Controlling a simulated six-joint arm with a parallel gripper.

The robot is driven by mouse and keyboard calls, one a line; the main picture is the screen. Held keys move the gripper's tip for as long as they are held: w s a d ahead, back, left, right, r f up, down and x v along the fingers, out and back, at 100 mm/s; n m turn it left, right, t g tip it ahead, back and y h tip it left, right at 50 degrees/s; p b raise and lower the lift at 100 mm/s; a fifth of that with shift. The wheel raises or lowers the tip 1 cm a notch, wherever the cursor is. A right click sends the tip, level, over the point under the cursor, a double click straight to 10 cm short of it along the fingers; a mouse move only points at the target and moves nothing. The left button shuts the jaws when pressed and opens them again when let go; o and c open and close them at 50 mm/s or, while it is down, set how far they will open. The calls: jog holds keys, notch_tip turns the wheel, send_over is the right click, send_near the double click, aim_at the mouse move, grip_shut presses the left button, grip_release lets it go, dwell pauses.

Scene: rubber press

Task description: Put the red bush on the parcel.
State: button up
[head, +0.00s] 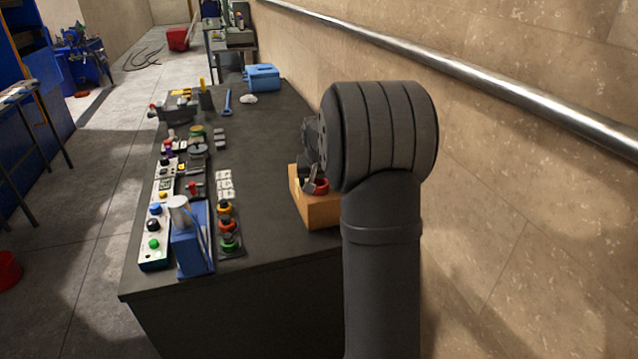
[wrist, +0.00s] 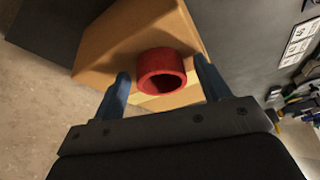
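The red bush (wrist: 162,72) is a short hollow ring. In the wrist view it appears to rest on the parcel (wrist: 120,38), a plain tan cardboard box, near one edge. In the head view the bush (head: 321,186) shows on top of the parcel (head: 319,211), partly hidden by my arm. My gripper (wrist: 162,66) has its two blue fingers apart, one on each side of the bush, with visible gaps to it. In the head view my gripper (head: 311,186) is just at the bush, mostly hidden behind my arm.
The parcel is on the dark bench (head: 265,215) at its right side, near the wall. A blue press (head: 191,242), a control panel (head: 154,226) and a stand of coloured rings (head: 228,228) are to the left. A blue box (head: 262,77) is at the far end. Bench between is clear.

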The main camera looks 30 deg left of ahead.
jog(key=v, duration=1.2)
jog(key=shift+r, duration=0.2)
jog(key=shift+f, duration=0.15)
jog(key=x, duration=1.1)
jog(key=shift+w+f, duration=0.1)
jog(key=shift+f, duration=0.15)
jog(key=shift+w+a+r, duration=0.1)
jog(key=shift+w+a, duration=0.05)
jog(key=shift+r, duration=1.75)
